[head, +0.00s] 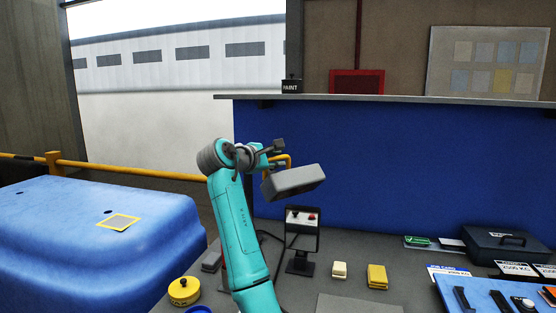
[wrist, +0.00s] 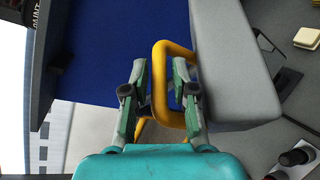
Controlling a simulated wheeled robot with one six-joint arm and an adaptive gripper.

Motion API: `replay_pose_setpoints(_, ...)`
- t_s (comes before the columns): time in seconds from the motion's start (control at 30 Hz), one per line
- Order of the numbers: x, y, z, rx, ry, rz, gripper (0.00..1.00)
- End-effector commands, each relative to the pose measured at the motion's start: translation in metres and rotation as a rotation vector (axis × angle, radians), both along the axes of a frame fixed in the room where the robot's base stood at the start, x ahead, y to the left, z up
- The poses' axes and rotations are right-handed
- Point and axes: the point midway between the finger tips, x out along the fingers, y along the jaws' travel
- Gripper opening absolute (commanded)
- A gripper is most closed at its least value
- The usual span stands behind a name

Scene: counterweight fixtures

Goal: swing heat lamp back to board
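The heat lamp (head: 294,182) is a grey box-shaped head with a yellow loop handle (head: 288,160), raised above the bench in front of the blue board (head: 400,170). It looks tilted and stands clear of the board. In the wrist view, the grey lamp head (wrist: 235,70) is right of the yellow handle (wrist: 160,85). My gripper (wrist: 160,88) has its two green-grey fingers on either side of the handle's near bar. The fingers are parted, with narrow gaps visible beside the bar. In the head view, my gripper (head: 268,155) is at the handle, partly hidden.
A yellow round weight (head: 184,290) is at left. A dark toolbox (head: 500,245) is at right. A shelf (head: 400,98) overhangs the board.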

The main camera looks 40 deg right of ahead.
Motion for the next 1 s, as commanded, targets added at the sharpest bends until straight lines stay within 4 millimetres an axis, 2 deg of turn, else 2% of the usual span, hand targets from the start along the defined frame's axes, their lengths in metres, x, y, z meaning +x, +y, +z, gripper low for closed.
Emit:
replay_pose_setpoints(0.2,0.004,-0.012,-0.003,-0.001,0.0,0.001,0.27)
replay_pose_setpoints(0.47,0.004,-0.013,-0.003,-0.001,0.0,0.001,0.27)
replay_pose_setpoints(0.57,0.004,-0.013,-0.003,-0.001,0.0,0.001,0.04)
replay_pose_setpoints(0.6,0.004,-0.013,-0.003,-0.001,0.0,0.001,0.0)
replay_pose_setpoints(1.0,0.002,-0.019,-0.004,0.0,-0.001,0.018,0.0)
